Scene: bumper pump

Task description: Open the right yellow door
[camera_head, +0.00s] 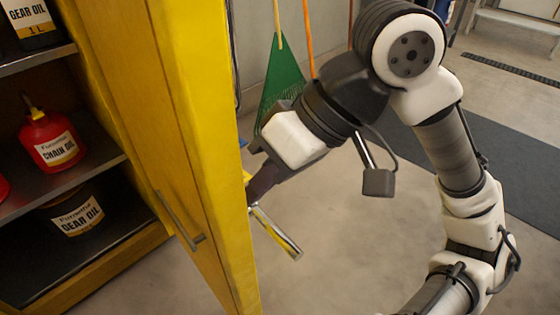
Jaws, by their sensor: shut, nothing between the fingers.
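The yellow door (205,140) stands swung out toward me, with shelves visible to its left. A slim metal bar (178,220) is on its left face. A shiny metal handle (275,232) sticks out beyond the door's right edge, low down. My gripper (252,193) is at the right side of the door, just above this handle. Its fingers look shut and hold nothing. The fingertips are partly hidden by the door edge, so I cannot tell whether they touch the door or handle.
The open cabinet holds a red chain oil can (50,138), a dark gear oil container (78,215) and a gear oil bottle (28,22) on shelves. A green broom or rake head (283,85) stands behind my gripper. The floor (350,250) right of the door is clear.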

